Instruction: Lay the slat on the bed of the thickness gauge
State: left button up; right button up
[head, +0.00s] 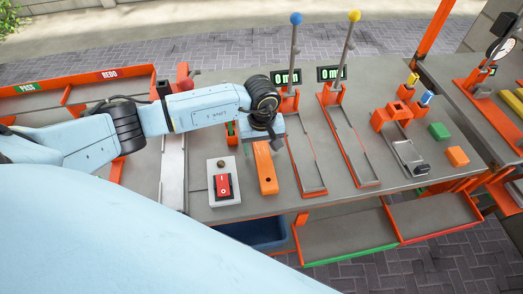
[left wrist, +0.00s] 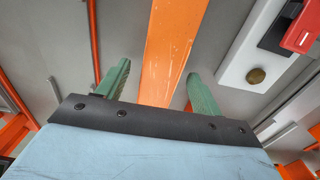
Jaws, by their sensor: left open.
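An orange slat (head: 265,170) lies on the grey bench, left of two long orange-framed gauge beds. The first gauge (head: 307,164) has a blue-knobbed lever and a display; the second (head: 349,150) has a yellow-knobbed lever and a display. I cannot tell which of these is the thickness gauge. My left gripper (head: 264,140) is over the slat's far end. In the left wrist view, the slat (left wrist: 170,45) runs between the open green fingers (left wrist: 160,88), with a gap on each side. The slat's far end is hidden by the gripper. My right gripper is not in view.
A switch box (head: 223,182) with a red rocker stands left of the slat. Orange holders and small green and orange blocks (head: 439,131) sit at the right. Orange-edged bins marked PASS and REDO (head: 75,88) are at the left. A blue bin (head: 258,233) is below the bench edge.

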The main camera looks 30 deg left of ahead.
pick_arm(q)
jog(key=c, duration=1.3)
